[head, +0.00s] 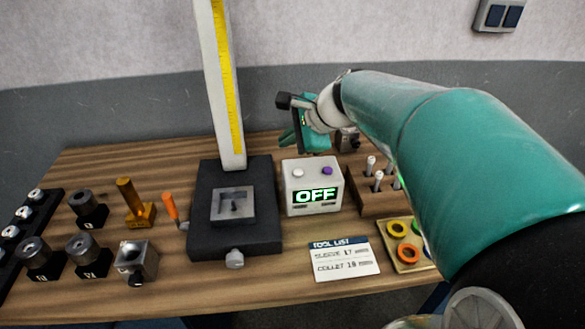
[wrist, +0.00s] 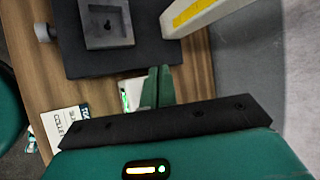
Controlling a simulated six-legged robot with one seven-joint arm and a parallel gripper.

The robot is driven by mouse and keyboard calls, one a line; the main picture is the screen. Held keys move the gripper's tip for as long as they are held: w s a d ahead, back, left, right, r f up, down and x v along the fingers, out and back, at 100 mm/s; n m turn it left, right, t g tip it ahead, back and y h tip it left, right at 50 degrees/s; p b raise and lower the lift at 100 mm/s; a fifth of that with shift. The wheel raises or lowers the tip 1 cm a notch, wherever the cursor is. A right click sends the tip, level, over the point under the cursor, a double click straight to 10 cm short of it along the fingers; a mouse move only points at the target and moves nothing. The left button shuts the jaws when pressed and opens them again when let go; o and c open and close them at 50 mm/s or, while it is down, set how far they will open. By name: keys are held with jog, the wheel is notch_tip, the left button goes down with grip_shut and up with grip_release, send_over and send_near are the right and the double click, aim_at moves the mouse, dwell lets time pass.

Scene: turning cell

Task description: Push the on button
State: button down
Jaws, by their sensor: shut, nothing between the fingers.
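A white control box (head: 314,186) stands on the wooden bench, with a display (head: 315,196) reading OFF in green-edged letters. Its top carries a white button (head: 298,171) at left and a purple button (head: 327,170) at right. I see no readable label telling which is the on button. My gripper (head: 288,138) is above and behind the box in the head view, apart from it. In the wrist view, my gripper's green fingers (wrist: 158,82) are together and empty.
A black height stand (head: 235,237) with a tall yellow-scaled column (head: 226,90) stands just left of the box. A rack of pegs (head: 371,190) is at right. A tool list card (head: 343,259) and a tray of coloured rings (head: 403,243) lie in front. Several fixtures fill the left.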

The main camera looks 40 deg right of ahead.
aim_at(302, 174)
jog(key=d+m, duration=0.1)
jog(key=d, duration=0.1)
jog(key=d+m, duration=0.2)
jog(key=shift+d+r+t+h, duration=0.15)
jog(key=shift+d+t+h, duration=0.15)
jog(key=shift+f, duration=4.45)
jog(key=shift+f, duration=0.1)
jog(key=shift+f, duration=0.3)
jog(key=shift+f, duration=0.4)
jog(key=shift+r, duration=0.85)
